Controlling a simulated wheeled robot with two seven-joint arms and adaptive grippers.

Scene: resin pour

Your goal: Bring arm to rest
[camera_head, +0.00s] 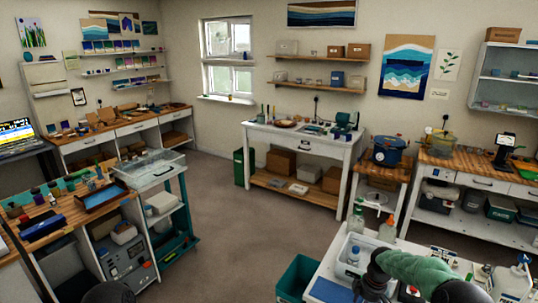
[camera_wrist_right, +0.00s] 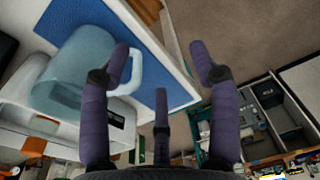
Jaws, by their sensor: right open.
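My right arm (camera_head: 418,268) reaches in at the lower right in a green sleeve, over the white table. Its dark gripper (camera_head: 372,284) points down to the left. In the right wrist view my right gripper (camera_wrist_right: 160,62) has its purple fingers spread, with nothing between them. A translucent jug with a handle (camera_wrist_right: 75,72) stands beside the left finger, partly behind it; I cannot tell whether they touch. The jug is on or next to a blue mat (camera_wrist_right: 178,88), which also shows in the head view (camera_head: 330,291). My left gripper is not in view.
Several bottles and a white jug (camera_head: 512,282) crowd the table's right side. A green tub (camera_head: 297,277) is on the floor to the left. The middle floor is clear.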

